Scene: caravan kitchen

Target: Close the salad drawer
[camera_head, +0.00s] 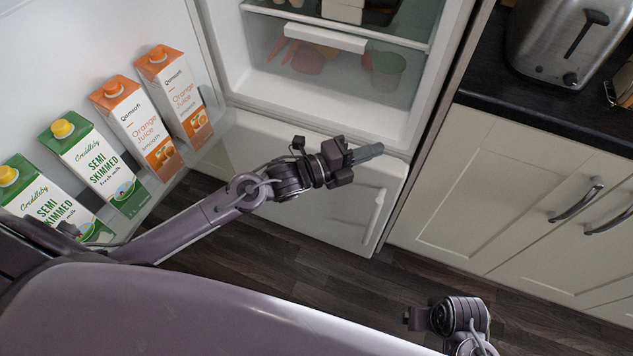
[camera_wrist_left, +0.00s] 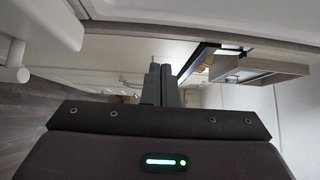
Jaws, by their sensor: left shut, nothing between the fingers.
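The salad drawer (camera_head: 311,35) is in the lower part of the open fridge in the head view. It has a white front strip and clear walls, with orange, red and green produce showing through. From this steep angle I cannot tell exactly how far out it stands. My left gripper (camera_head: 369,152) is shut and empty, below and right of the drawer, over the front edge of the fridge floor and apart from the drawer. Its closed fingers (camera_wrist_left: 160,84) also show in the left wrist view. My right gripper (camera_head: 416,318) shows only in part at the bottom right; its fingers are unclear.
The open fridge door at left holds orange juice cartons (camera_head: 137,120) and milk cartons (camera_head: 92,162). A white lower door (camera_head: 330,205) with a handle is under the fridge. Cream cupboards (camera_head: 500,200) and a worktop with a toaster (camera_head: 568,40) stand right.

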